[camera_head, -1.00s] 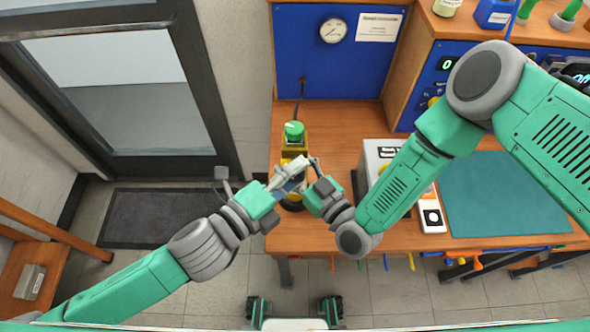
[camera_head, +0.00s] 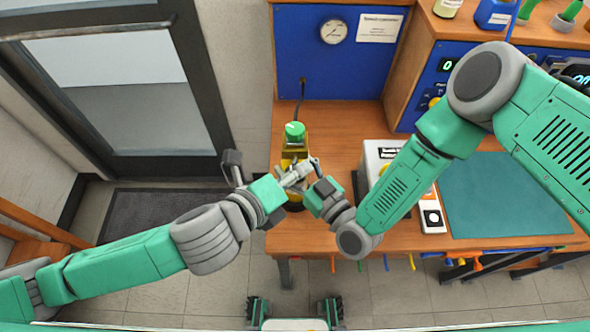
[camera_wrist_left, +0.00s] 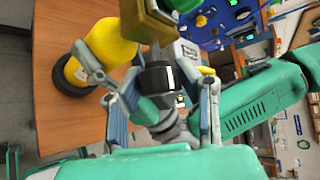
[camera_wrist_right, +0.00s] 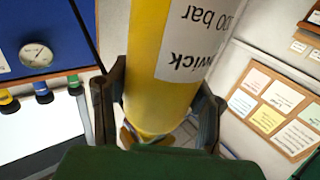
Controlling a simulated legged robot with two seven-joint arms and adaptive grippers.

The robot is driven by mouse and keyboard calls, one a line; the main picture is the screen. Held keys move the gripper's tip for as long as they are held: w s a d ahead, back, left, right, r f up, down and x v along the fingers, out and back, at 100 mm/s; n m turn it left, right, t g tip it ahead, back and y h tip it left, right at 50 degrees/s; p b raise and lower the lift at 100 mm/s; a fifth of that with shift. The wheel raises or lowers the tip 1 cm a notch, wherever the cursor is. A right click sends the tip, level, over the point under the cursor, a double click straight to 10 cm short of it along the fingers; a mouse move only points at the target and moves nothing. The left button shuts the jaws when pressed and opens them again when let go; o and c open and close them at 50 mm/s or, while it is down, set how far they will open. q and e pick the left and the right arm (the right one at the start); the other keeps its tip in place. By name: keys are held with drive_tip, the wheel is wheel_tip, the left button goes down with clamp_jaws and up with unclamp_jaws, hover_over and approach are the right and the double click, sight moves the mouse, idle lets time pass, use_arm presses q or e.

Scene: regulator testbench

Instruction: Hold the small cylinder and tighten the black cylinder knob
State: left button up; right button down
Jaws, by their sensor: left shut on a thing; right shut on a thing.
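The small yellow cylinder (camera_wrist_right: 165,70) stands at the bench's front edge. It fills the middle of the right wrist view, with printed lettering. My right gripper (camera_wrist_right: 160,110) is shut around it, one finger on each side. In the left wrist view the cylinder (camera_wrist_left: 100,50) stands at the left on a black foot. The black knob (camera_wrist_left: 157,76), with a pale mark, is below a brass block (camera_wrist_left: 150,22). My left gripper (camera_wrist_left: 166,80) has its fingers on both sides of the knob, shut on it. In the head view, my left gripper (camera_head: 293,174) and right gripper (camera_head: 310,176) meet and hide the knob.
A green cap (camera_head: 295,130) tops the brass regulator. A grey box (camera_head: 376,158) stands right of the grippers. A teal mat (camera_head: 495,195) covers the bench's right side. A gauge (camera_head: 333,31) is on the blue back panel.

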use_arm(q)
drive_tip(key=m+y, duration=0.1)
drive_tip(key=y, duration=0.1)
drive_tip(key=m+g+y, duration=0.1)
drive_tip(key=y, duration=0.1)
drive_tip(key=shift+f+m, duration=0.2)
drive_tip(key=shift+m, duration=0.2)
drive_tip(key=m+y, duration=0.2)
drive_tip(key=y, duration=0.2)
drive_tip(key=shift+a+f, duration=0.1)
clamp_jaws()
drive_tip(key=shift+s+d+r+m+y, duration=0.2)
drive_tip(key=shift+d+r+m+y, duration=0.15)
drive_tip(key=shift+d+m, duration=0.2)
drive_tip(key=shift+w+a+f+y, duration=0.2)
drive_tip(key=shift+a+y, duration=0.15)
drive_tip(key=shift+y, duration=0.4)
drive_tip(key=shift+w+a+m+y, duration=0.15)
drive_tip(key=shift+m+y, duration=0.15)
drive_tip(key=shift+y, duration=0.25)
drive_tip(key=shift+s+a+m+y, duration=0.15)
drive_tip(key=shift+m+y, duration=0.1)
drive_tip(key=shift+y, duration=0.3)
drive_tip(key=shift+w+m+y, duration=0.15)
drive_tip(key=shift+m+y, duration=0.15)
drive_tip(key=shift+y, duration=0.2)
